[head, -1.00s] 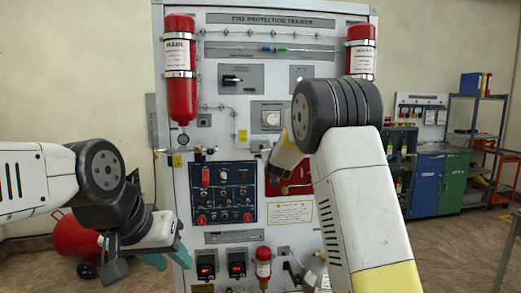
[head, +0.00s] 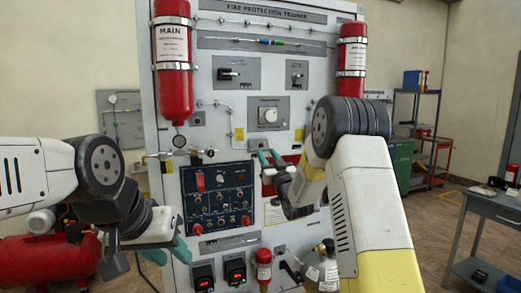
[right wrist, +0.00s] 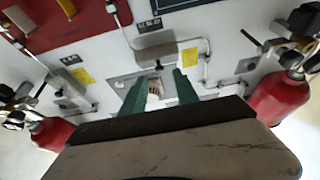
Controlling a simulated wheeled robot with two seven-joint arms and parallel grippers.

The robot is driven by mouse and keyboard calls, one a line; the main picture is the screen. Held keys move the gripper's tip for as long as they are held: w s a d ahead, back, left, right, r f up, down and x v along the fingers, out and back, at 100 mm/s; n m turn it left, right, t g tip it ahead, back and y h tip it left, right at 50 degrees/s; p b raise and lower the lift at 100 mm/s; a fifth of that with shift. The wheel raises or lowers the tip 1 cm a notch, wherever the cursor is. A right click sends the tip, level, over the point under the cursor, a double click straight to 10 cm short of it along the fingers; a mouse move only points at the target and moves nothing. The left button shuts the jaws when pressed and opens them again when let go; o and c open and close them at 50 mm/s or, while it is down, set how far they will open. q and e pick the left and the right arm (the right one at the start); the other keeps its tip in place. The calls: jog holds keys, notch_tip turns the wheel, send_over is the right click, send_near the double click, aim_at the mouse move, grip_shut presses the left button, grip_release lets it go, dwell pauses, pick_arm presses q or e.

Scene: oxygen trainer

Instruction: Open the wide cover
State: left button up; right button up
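The trainer panel (head: 225,130) stands upright in front of me. A red plate (head: 292,162) is on it, partly hidden behind my right arm; it also shows in the right wrist view (right wrist: 60,25). A small red switch cover (head: 200,182) is on the dark switch panel (head: 232,205). I cannot tell which is the wide cover. My right gripper (head: 269,157) is in front of the panel, below the round white knob (head: 268,115). In the right wrist view its teal fingers (right wrist: 158,90) are apart and empty. My left gripper (head: 169,253) is low at the left, its fingers apart and empty.
Red cylinders hang at the panel's upper left (head: 173,60) and upper right (head: 352,58). A red tank (head: 45,262) stands at lower left. A shelf (head: 425,110) and a grey table (head: 490,210) stand at right. Pipes (right wrist: 205,55) run across the panel near my right gripper.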

aim_at(262, 146)
jog(key=shift+x, duration=2.3)
grip_shut()
